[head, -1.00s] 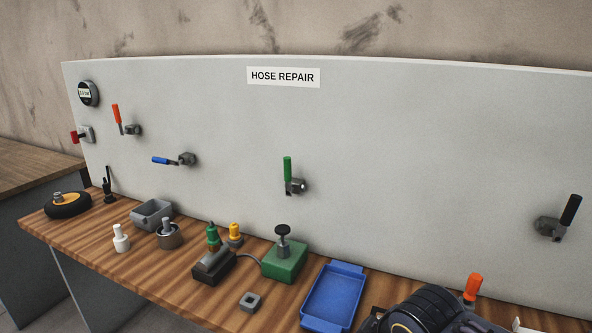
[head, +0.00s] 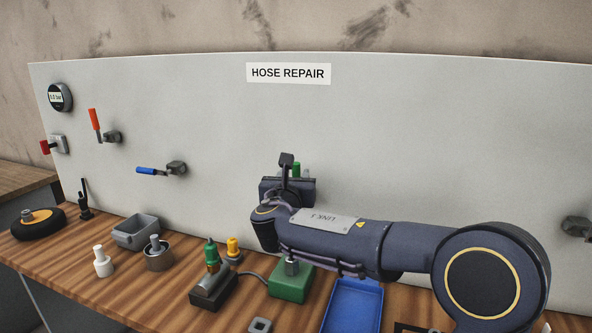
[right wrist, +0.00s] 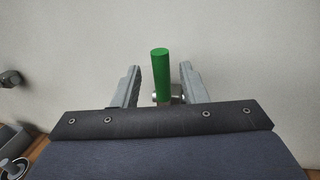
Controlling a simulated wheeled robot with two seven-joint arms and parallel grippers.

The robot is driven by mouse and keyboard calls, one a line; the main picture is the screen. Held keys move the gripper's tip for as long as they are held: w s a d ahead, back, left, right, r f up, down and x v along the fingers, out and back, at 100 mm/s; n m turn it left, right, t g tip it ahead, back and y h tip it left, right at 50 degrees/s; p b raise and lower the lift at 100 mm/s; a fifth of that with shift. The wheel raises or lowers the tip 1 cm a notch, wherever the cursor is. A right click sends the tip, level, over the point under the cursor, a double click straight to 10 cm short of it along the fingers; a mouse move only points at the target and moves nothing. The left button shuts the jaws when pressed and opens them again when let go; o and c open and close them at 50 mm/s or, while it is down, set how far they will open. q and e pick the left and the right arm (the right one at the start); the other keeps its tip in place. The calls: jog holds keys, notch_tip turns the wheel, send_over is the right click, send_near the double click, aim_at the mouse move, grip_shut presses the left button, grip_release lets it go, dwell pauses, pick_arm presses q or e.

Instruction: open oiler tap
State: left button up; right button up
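A green tap handle (head: 297,168) stands upright on the grey board, mostly hidden behind my right gripper (head: 290,175) in the head view. No label marks it as the oiler tap. In the right wrist view, the green handle (right wrist: 161,70) stands between the two grey fingers of my right gripper (right wrist: 160,80). The fingers are apart, with a gap on each side of the handle. Part of the tap's metal body (right wrist: 150,99) shows behind the gripper. My left gripper is out of view.
Below, the wooden bench (head: 110,291) holds a green block (head: 290,284), a blue tray (head: 354,306) and several small parts.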

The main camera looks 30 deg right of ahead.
aim_at(296, 172)
jog(key=shift+x, duration=1.95)
jog(key=shift+s, duration=0.1)
grip_shut()
